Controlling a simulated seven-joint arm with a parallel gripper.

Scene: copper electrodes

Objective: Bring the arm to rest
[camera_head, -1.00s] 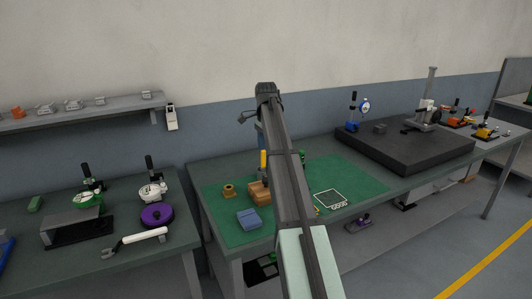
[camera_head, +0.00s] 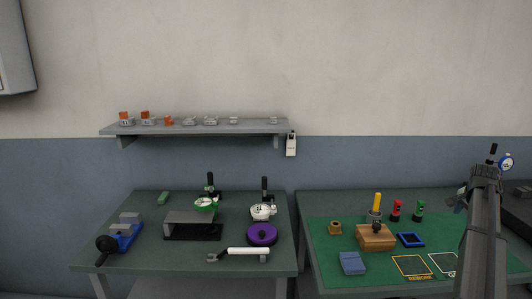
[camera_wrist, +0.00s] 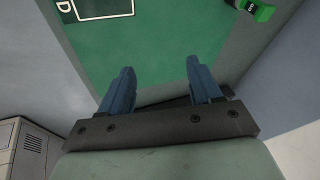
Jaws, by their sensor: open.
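My gripper (camera_wrist: 160,72) shows in the wrist view with its two blue fingers spread apart and nothing between them. Below it lies the green mat (camera_wrist: 130,45), with no object touching the fingers. In the head view my arm (camera_head: 485,225) stands upright at the right edge, over the right side of the mat (camera_head: 340,276). I cannot make out the fingers clearly in the head view.
The mat holds a wooden block (camera_head: 375,238), a blue block (camera_head: 352,263), a blue frame (camera_head: 410,240) and red (camera_head: 396,210) and green (camera_head: 419,210) pieces. A wall shelf (camera_head: 210,127) is above.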

